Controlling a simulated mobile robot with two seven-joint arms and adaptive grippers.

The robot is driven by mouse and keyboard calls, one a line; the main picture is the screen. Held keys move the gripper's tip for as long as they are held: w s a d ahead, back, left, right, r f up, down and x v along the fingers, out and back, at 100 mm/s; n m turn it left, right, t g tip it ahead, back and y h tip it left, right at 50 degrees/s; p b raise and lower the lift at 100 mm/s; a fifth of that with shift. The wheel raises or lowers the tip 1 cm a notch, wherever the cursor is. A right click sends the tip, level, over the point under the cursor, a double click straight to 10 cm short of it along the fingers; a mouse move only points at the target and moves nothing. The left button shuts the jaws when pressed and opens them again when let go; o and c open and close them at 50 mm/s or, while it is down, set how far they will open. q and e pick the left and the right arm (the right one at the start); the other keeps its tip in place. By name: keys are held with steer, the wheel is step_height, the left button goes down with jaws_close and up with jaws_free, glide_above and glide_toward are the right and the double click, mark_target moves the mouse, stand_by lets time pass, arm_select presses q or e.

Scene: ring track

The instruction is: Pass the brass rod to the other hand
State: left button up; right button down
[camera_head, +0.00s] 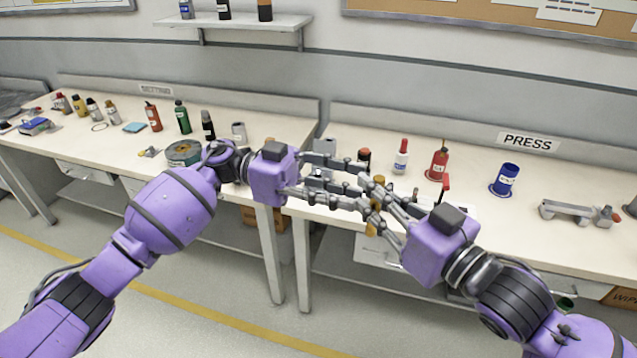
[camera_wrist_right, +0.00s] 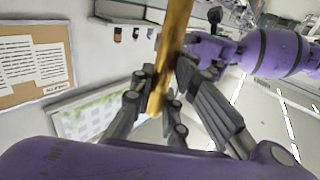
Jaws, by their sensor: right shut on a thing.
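The brass rod (camera_head: 372,228) stands roughly upright in front of the benches, short ends of it showing above and below the fingers. In the right wrist view the rod (camera_wrist_right: 172,42) runs up between the fingers. My right gripper (camera_head: 376,205) is shut on it; its fingers (camera_wrist_right: 160,98) close around the rod in the right wrist view. My left gripper (camera_head: 362,187) comes in from the left, its two long fingers spread apart and its tips close to the rod. The crossing fingers hide whether the left tips touch the rod.
The left bench holds several bottles and a round tin (camera_head: 183,153). The grippers are in the air before the bench edges.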

arm_select(q)
glide_above(373, 234)
steer(key=shift+w+d, duration=0.1)
steer(key=shift+w, duration=0.3)
jaws_close()
arm_select(e)
steer(key=c, duration=1.6)
jaws_free()
steer(key=shift+c, duration=0.2)
